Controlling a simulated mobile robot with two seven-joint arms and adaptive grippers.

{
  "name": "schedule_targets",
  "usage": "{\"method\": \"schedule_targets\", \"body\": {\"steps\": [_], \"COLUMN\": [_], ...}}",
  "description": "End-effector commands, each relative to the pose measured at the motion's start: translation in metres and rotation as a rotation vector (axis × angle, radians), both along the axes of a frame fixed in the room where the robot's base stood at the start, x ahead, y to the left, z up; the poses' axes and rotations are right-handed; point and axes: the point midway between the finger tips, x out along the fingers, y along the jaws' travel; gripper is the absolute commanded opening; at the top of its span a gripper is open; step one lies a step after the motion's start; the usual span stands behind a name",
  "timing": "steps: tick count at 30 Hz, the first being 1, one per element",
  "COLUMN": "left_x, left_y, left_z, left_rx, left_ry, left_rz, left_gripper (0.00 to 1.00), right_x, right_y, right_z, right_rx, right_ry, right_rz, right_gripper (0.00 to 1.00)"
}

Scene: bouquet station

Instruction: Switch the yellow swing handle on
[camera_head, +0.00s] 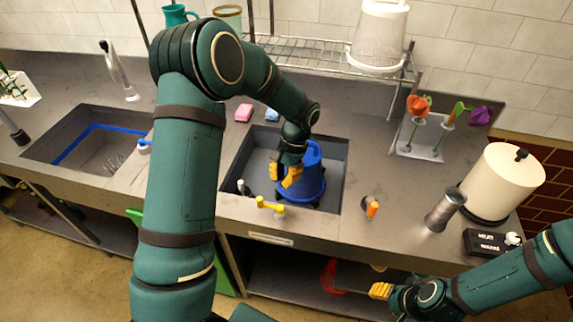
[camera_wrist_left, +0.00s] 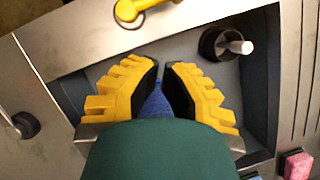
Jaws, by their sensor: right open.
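The yellow swing handle (camera_head: 270,206) sits at the front rim of the right-hand sink (camera_head: 343,165). It also shows at the top edge of the left wrist view (camera_wrist_left: 140,10), partly cut off. My left gripper (camera_head: 284,180) points down over this sink, behind the handle and apart from it. In the left wrist view its fingertips (camera_wrist_left: 164,66) are close together with a narrow gap, and a bit of blue shows between the fingers. Whether they grip anything is unclear. A blue bucket (camera_head: 314,180) stands in the sink right beside the gripper. My right gripper (camera_head: 380,290) is open at the lower right, before the counter.
A pink sponge (camera_head: 244,113) and a blue sponge (camera_head: 272,115) lie behind the sink. A wire rack (camera_head: 300,50) hangs above. Counter left of the cup is mostly clear.

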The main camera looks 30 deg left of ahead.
Motion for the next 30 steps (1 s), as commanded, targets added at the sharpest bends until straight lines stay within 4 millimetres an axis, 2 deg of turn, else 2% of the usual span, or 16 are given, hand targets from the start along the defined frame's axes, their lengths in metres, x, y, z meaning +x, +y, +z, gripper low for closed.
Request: {"method": "schedule_targets", "body": {"steps": [3,7,12,30], "left_x": [-0.009,-0.028,-0.042,-0.045], "left_y": [0.002,0.007,0.01,0.009], "left_z": [-0.022,-0.018,-0.018,-0.018], "left_rx": [-0.001,0.0,-0.001,0.0], "left_ry": [0.003,0.0,0.0,0.0], "left_rz": [0.002,0.002,0.001,0.013], "left_gripper": [0.0,0.0,0.0,0.0], "right_x": [-0.001,-0.001,-0.001,-0.001], "right_y": [0.0,0.0,0.0,0.0], "right_z": [-0.003,-0.002,-0.002,-0.002], "right_rx": [0.0,0.0,0.0,0.0], "right_ry": [0.002,0.002,0.002,0.002], "right_rz": [0.002,0.002,0.002,0.001], "right_gripper": [0.47,0.47,0.47,0.47]}}
